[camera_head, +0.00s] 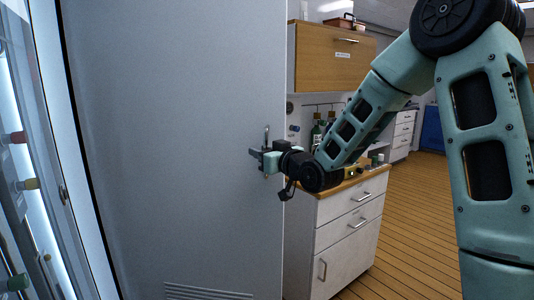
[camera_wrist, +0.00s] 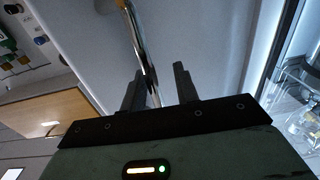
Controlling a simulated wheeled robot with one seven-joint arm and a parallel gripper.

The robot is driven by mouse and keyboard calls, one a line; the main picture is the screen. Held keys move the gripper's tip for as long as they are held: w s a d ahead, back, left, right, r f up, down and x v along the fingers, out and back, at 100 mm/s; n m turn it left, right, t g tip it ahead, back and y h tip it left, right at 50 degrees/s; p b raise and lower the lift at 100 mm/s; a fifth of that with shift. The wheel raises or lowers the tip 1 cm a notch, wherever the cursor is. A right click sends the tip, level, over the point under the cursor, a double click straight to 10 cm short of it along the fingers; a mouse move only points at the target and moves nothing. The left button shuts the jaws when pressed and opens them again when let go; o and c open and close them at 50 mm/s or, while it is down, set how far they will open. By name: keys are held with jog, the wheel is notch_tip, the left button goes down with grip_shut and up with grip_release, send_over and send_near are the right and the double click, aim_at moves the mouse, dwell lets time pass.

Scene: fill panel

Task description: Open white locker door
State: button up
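The white locker door (camera_head: 175,130) is a tall plain pale panel filling the left-middle of the head view. It has louvres low down and an upright metal handle near its right edge. My gripper (camera_head: 255,152) is at this handle. In the wrist view, the shiny handle bar (camera_wrist: 141,45) runs down between the two dark fingers of my gripper (camera_wrist: 158,90). The bar lies close to the left finger, with a clear gap to the right finger. The fingers are apart and not closed on the bar. The head view does not show clearly how far the door stands open.
A brightly lit panel with coloured valves (camera_head: 30,184) is left of the door. A white drawer cabinet (camera_head: 345,235) with a wooden top stands right of the door, under a wooden wall cupboard (camera_head: 335,65). The plank floor (camera_head: 410,240) at the right is clear.

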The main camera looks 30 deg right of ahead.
jog(key=shift+w+f, duration=0.15)
jog(key=shift+w, duration=0.05)
jog(key=s+d+b, duration=0.2)
jog(key=s+b, duration=0.9)
jog(key=s, duration=0.6)
jog(key=shift+d, duration=0.15)
jog(key=shift+s, duration=0.1)
